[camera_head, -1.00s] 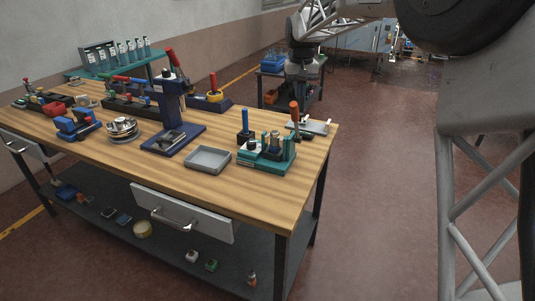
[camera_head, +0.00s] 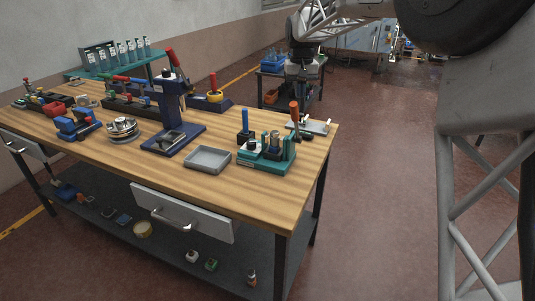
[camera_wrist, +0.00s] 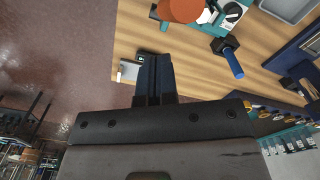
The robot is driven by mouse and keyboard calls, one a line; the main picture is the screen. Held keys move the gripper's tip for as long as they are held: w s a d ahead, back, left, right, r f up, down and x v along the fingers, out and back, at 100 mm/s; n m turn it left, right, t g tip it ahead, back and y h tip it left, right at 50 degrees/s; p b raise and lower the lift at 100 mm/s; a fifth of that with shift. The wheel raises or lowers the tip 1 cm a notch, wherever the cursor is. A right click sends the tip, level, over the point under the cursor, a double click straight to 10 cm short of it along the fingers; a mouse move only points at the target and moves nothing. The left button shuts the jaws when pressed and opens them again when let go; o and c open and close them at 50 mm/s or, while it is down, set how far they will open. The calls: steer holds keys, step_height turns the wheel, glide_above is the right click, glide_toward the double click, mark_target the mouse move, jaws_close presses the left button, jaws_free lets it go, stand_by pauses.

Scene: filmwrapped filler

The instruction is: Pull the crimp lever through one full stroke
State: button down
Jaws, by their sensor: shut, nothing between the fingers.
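An orange-handled lever (camera_head: 294,108) stands up at the right end of the bench, by the teal fixture (camera_head: 262,160). I take it for the crimp lever; its lower mount is partly hidden. In the wrist view its orange grip (camera_wrist: 182,9) shows at the top edge, cut off by the frame. My gripper (camera_head: 301,82) hangs behind the bench's far right corner, apart from the lever. In the wrist view my gripper's dark fingers (camera_wrist: 154,62) are together with nothing between them. Their tips overlap the bench corner and a small plate (camera_wrist: 128,70) in the picture.
A blue upright handle (camera_head: 245,120) stands left of the orange lever. A grey tray (camera_head: 208,167) and a blue press (camera_head: 170,100) with a red handle (camera_head: 171,57) stand further left. The bench's front right top (camera_head: 290,190) is clear. A second table stands behind.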

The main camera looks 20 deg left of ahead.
steer(key=shift+f, duration=0.1)
stand_by(0.3)
steer(key=shift+f, duration=1.6)
steer(key=shift+s, duration=0.2)
